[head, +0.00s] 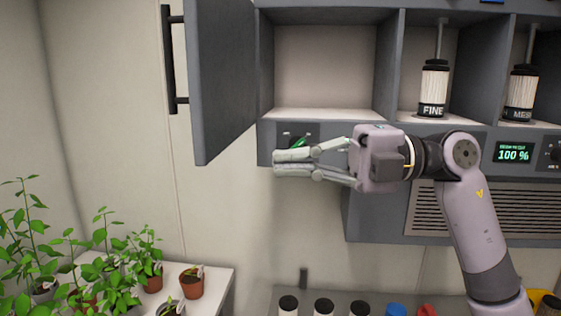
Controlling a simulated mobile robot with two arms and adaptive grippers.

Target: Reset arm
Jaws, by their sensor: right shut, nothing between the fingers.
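My right gripper (277,163) shows in the head view with its fingers pointing left. It is shut and empty, in front of the lower front edge of the grey cabinet (395,17). Behind its fingers is a small dark panel (314,130) with a bit of green showing, partly hidden by the fingers. My right arm (478,225) comes up from the lower right and bends at the elbow toward the left. I cannot tell whether the fingers touch the panel. My left gripper is not in view.
The cabinet door (222,80) stands open at left beside an empty compartment (322,65). A bottle marked FINE (433,85) and another bottle (522,90) stand in compartments. A display (513,152) reads 100 %. Potted plants (191,283) stand lower left; several capped bottles (323,307) below.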

